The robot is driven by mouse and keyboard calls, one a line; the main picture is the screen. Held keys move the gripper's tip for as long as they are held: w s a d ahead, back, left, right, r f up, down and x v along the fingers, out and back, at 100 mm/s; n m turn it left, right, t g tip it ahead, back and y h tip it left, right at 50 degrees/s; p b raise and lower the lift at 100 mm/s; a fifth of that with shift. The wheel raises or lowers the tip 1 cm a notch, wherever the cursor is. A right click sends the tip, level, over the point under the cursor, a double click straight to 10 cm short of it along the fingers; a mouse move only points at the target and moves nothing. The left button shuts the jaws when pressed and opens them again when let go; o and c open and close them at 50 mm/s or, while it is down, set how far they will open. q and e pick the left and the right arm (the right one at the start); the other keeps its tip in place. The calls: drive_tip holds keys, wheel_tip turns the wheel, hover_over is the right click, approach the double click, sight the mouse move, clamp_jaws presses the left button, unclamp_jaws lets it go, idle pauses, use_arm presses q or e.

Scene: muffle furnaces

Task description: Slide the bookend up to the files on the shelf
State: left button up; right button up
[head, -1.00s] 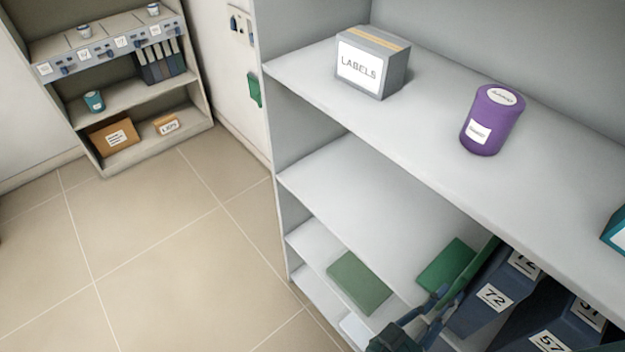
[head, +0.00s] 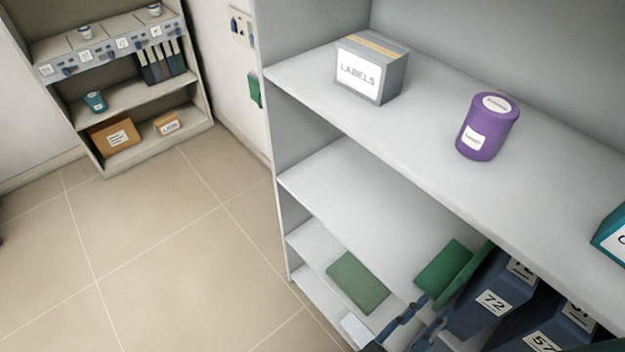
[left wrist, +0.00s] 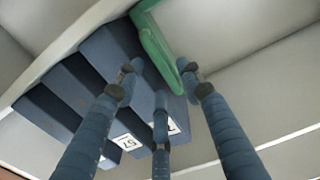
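The green bookend (head: 445,265) stands on the middle shelf, its base plate to the left and its upright beside the dark blue file marked 72 (head: 490,302). The upright looks close against that file; I cannot tell if they touch. The bookend (left wrist: 158,52) and the files (left wrist: 85,85) also show in the left wrist view. My left gripper (head: 428,312) is at the shelf's front edge, by the bookend's near end. In the left wrist view its fingers (left wrist: 160,72) are spread apart, with the bookend's edge just beyond them. My right gripper is not in view.
On the shelf above stand a LABELS box (head: 371,72), a purple jar (head: 487,127) and a teal box (head: 612,235). A flat green thing (head: 358,283) lies on a lower shelf. The middle shelf (head: 360,190) is bare left of the bookend. Another shelf unit stands far left.

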use_arm(q)
drive_tip(key=shift+p+v, duration=0.75)
drive_tip(key=shift+v, duration=1.65)
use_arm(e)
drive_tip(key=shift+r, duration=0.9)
